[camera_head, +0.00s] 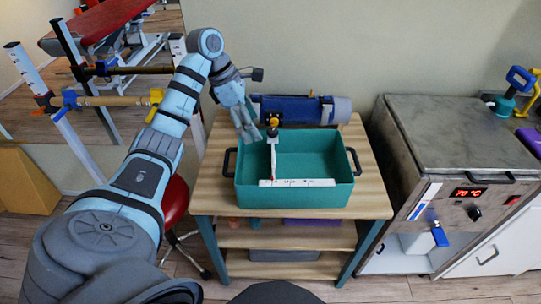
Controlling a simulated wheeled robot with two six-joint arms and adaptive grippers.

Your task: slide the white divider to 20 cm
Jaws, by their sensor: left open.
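A teal box (320,196) with black side handles sits on a wooden-topped trolley. The white divider (274,165) stands inside it, running front to back left of the middle, with a dark and orange knob at its far end. A white scale strip (297,183) lies along the box's front rim; its figures are too small to read. My left gripper (250,134) is open and empty over the back left of the box, just left of the divider's knob. I cannot tell its height above the rim. My right gripper is out of view.
A blue and grey roll (300,109) lies behind the box. A steel heater cabinet (455,140) showing 70 °C stands right of the trolley. A red stool (175,200) is at the left. The trolley top (213,190) has narrow bare margins around the box.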

